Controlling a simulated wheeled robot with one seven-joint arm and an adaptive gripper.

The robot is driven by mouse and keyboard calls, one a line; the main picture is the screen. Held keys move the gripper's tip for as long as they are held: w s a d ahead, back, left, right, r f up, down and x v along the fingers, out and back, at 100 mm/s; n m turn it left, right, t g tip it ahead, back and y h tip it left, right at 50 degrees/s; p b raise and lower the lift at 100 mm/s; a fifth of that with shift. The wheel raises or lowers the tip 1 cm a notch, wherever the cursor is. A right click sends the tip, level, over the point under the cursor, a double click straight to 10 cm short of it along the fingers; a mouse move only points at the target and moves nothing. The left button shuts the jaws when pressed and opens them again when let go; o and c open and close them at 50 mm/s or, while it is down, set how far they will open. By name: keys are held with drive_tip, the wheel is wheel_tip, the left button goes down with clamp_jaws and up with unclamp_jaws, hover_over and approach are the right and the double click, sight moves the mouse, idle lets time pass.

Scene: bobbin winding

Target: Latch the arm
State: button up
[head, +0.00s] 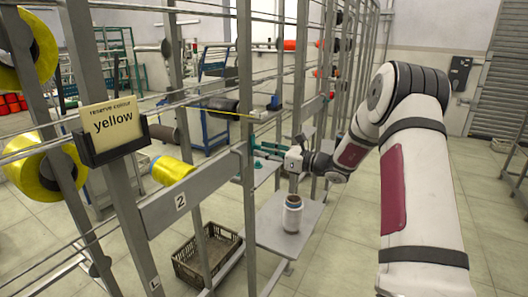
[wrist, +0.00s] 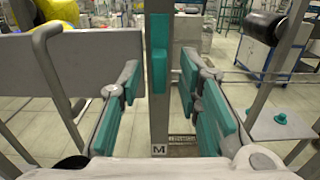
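My gripper (head: 272,150) is at a grey upright post (head: 246,85) of the winding frame, beside the bobbin bar marked 2 (head: 185,195). In the wrist view my gripper (wrist: 163,110) has its teal-padded fingers spread wide, one on each side of the post marked M (wrist: 158,125). A teal strip (wrist: 158,65) stands upright on that post, between and beyond the fingers. I see a gap on both sides, so nothing is gripped. A broad grey panel (wrist: 90,58) lies left of the post. I cannot tell which part is the arm to be latched.
A card reading yellow (head: 112,120) and yellow spools (head: 45,170) are at the left. A brown crate (head: 207,255) is on the floor. Floor at the right is open.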

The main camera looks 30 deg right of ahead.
drive_tip(key=shift+w+a, duration=0.2)
drive_tip(key=shift+w, duration=0.05)
clamp_jaws()
